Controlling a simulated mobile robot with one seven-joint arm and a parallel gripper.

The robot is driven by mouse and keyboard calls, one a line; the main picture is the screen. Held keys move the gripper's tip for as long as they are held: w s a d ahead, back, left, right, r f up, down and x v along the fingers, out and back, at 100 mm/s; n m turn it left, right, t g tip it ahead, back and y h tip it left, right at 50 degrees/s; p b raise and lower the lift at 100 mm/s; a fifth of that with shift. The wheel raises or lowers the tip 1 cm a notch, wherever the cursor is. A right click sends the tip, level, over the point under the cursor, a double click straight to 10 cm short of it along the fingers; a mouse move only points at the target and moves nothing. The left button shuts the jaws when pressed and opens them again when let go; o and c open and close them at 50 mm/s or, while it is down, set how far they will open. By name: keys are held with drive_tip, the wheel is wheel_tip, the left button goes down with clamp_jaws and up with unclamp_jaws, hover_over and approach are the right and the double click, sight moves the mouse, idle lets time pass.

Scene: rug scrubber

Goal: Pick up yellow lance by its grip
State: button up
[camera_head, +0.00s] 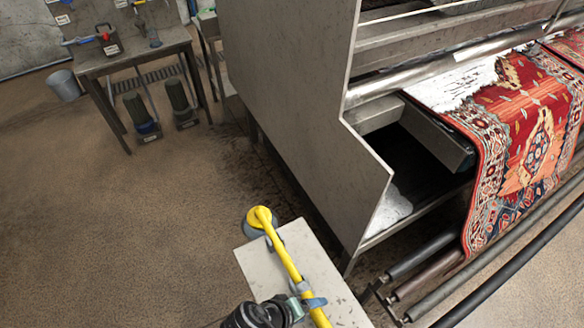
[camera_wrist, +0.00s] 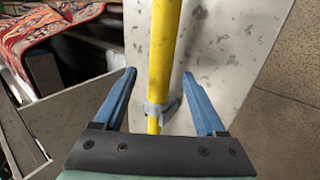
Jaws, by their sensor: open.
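The yellow lance (camera_head: 281,249) lies along a pale speckled panel in the head view, its rounded yellow end beside a grey-blue round piece at the panel's upper left. In the wrist view the lance (camera_wrist: 165,45) runs from the top edge down between my two blue fingers. A grey bracket (camera_wrist: 157,108) sits around or against the lance there. My gripper (camera_head: 306,296) is at the lance's lower visible part; in the wrist view my gripper (camera_wrist: 158,75) is open, with a gap on each side of the lance.
A large grey machine (camera_head: 300,110) stands right of the panel (camera_head: 322,262), with a red patterned rug (camera_head: 515,130) and metal rollers (camera_head: 430,258) at the right. A workbench (camera_head: 135,55) and bucket (camera_head: 64,85) are at the back left. The left floor is clear.

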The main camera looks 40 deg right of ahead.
drive_tip(key=shift+x, duration=0.8)
clamp_jaws()
drive_tip(key=shift+w, duration=0.1)
idle(0.7)
